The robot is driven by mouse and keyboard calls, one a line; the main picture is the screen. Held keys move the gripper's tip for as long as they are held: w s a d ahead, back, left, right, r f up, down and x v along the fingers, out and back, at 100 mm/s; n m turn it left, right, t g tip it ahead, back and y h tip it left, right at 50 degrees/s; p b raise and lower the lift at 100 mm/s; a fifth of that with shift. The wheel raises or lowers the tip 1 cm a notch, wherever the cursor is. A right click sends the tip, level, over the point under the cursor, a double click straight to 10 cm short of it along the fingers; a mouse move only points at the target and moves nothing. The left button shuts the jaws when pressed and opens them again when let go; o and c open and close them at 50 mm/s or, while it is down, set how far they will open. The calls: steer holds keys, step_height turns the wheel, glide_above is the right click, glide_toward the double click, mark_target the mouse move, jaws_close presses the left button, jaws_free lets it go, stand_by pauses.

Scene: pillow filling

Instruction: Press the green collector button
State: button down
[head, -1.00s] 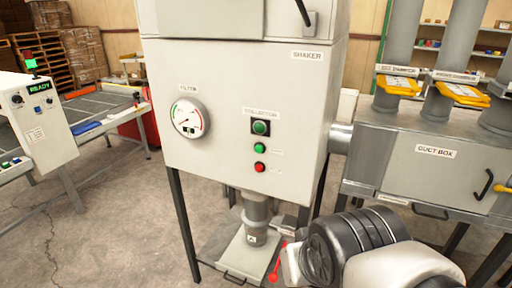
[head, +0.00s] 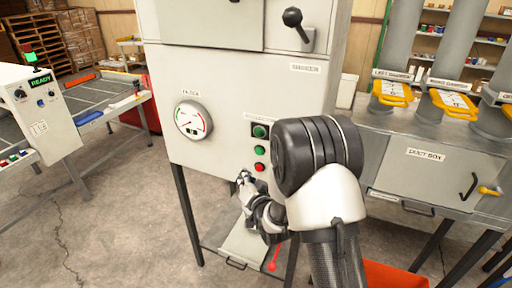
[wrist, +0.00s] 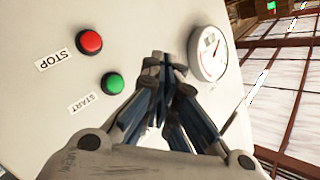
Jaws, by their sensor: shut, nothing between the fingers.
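The green button (head: 259,150) is on the white collector cabinet's front panel, between a green round lamp or knob (head: 260,131) above and a red button (head: 260,167) below. In the wrist view the green button (wrist: 112,84) has a START label and the red button (wrist: 89,42) a STOP label. My gripper (head: 243,178) is shut and empty, in front of the cabinet, left of and slightly below the red button in the head view. In the wrist view its fingertips (wrist: 173,62) are right of the green button, not over it. Their gap to the panel cannot be told.
A round filter gauge (head: 192,119) is on the panel left of the buttons; it also shows in the wrist view (wrist: 208,53). A shaker handle (head: 293,18) sticks out above. The duct box (head: 425,170) stands at the right, a red bin (head: 392,275) below it.

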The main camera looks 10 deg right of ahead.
mark_target(259, 151)
steer(key=shift+w, duration=0.1)
stand_by(0.3)
steer(key=w+d, duration=0.5)
steer(key=w, duration=0.2)
stand_by(0.3)
steer(key=shift+d, duration=0.15)
stand_by(1.2)
steer(key=shift+w+d, duration=0.2)
steer(key=shift+w, duration=0.1)
steer(key=shift+w+d+b, duration=0.3)
steer(key=shift+w+b, duration=0.15)
stand_by(0.8)
steer(key=shift+s+a+b, duration=0.3)
steer(key=shift+s+a, duration=0.25)
steer(key=shift+s, duration=0.25)
